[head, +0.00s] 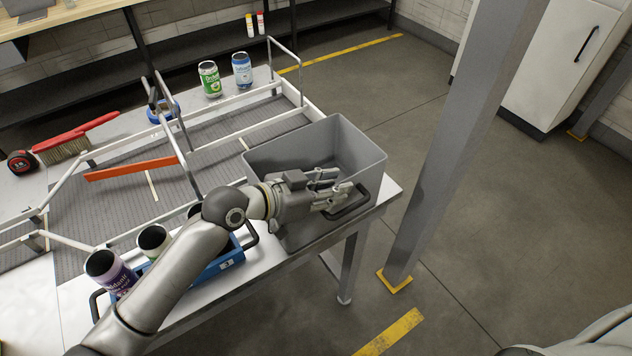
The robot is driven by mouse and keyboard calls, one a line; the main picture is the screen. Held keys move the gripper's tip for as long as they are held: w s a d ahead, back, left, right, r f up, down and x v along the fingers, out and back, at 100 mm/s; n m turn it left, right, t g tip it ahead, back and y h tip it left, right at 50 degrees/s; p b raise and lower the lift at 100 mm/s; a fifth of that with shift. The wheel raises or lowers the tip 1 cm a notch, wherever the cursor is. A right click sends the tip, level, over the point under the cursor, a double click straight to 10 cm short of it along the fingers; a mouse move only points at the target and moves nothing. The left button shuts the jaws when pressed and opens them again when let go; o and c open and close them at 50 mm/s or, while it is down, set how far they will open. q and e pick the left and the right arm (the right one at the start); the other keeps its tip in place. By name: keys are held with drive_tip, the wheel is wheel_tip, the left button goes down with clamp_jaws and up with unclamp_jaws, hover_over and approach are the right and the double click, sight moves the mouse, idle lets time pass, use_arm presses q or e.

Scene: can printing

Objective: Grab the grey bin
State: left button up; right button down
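The grey bin (352,150) stands upright at the right end of the white table and looks empty. A dark handle (352,207) shows on its near side. My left gripper (342,182) is over the bin's near side, just above this handle, with its fingers pointing right. The fingers look apart with nothing seen between them. The gripper and wrist hide part of the near rim, and I cannot tell whether they touch it. My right gripper is out of view.
A blue crate (225,262) with cans sits left of the bin, partly behind my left arm. White rails (270,122), two cans (210,80), an orange bar (130,168) and a red brush (75,138) are on the table. A grey post (455,140) stands to the right.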

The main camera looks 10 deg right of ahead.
use_arm(q)
drive_tip(key=shift+d+f, duration=0.1)
clamp_jaws()
drive_tip(key=shift+w, duration=0.1)
idle(0.5)
